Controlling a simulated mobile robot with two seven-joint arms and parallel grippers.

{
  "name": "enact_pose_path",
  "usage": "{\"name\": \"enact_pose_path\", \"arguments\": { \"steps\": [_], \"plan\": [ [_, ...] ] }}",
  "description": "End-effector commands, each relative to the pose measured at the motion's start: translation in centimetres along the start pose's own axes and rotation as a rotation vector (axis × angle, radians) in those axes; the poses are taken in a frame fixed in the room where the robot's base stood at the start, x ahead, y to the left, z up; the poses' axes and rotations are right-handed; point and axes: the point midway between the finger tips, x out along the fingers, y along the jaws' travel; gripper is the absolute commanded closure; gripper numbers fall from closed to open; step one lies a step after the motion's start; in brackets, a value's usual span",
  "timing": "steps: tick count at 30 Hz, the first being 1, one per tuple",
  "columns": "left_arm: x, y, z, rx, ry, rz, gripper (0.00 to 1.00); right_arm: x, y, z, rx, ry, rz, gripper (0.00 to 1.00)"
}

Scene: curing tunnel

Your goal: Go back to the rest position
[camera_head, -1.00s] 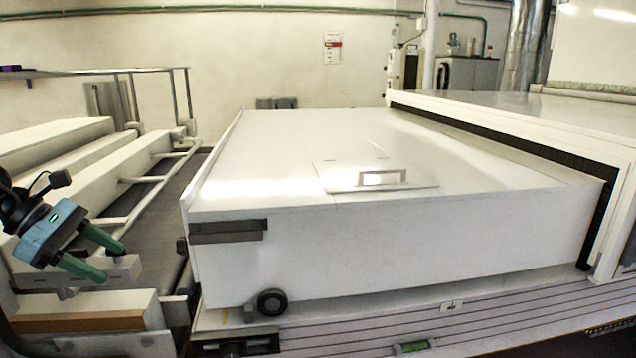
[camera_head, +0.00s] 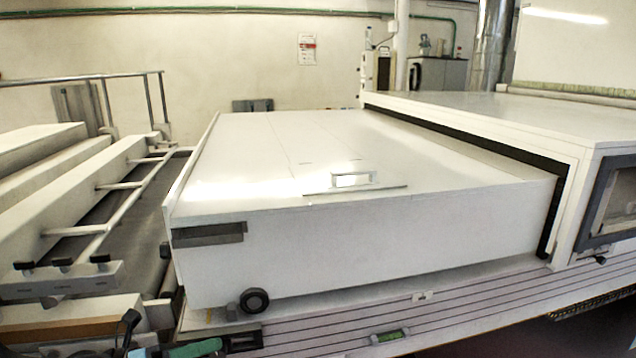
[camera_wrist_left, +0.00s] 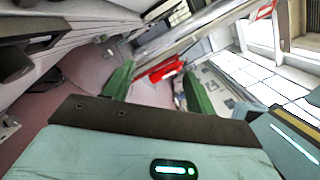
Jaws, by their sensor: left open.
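My left gripper (camera_head: 178,350) shows only in part at the bottom left edge of the head view, low in front of the white machine. One green finger and some dark arm parts are visible there. In the left wrist view its two green fingers (camera_wrist_left: 154,88) stand apart with nothing held between them. A red object (camera_wrist_left: 165,69) shows beyond the fingers, in the background. My right gripper is in neither view.
A large white box-shaped unit (camera_head: 350,245) with a handle (camera_head: 354,180) fills the middle, by the tunnel opening (camera_head: 470,140). White beams and rails (camera_head: 75,190) stand at the left. A slatted ledge (camera_head: 450,305) runs along the front.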

Motion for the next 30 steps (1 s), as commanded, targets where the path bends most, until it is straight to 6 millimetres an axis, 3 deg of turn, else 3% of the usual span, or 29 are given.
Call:
{"name": "enact_pose_path", "arguments": {
  "steps": [1,7,14,22,27,30],
  "plan": [
    [0.4,0.0,-1.5,-0.112,-0.067,-0.007,0.44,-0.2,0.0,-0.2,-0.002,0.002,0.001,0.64],
    [0.3,1.4,-6.5,-0.561,-0.342,0.007,0.44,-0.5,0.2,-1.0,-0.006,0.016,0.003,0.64],
    [-2.4,3.4,-13.9,-1.098,-0.668,0.073,0.44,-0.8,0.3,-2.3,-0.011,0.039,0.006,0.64],
    [-7.8,4.0,-26.1,-1.724,-1.082,0.208,0.44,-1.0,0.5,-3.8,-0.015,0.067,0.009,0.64],
    [-11.3,2.2,-34.4,-2.059,-1.347,0.310,0.44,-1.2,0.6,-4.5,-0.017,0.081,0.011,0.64],
    [-12.8,0.8,-38.2,-2.196,-1.468,0.360,0.44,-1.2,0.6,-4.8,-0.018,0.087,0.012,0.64]
  ]
}}
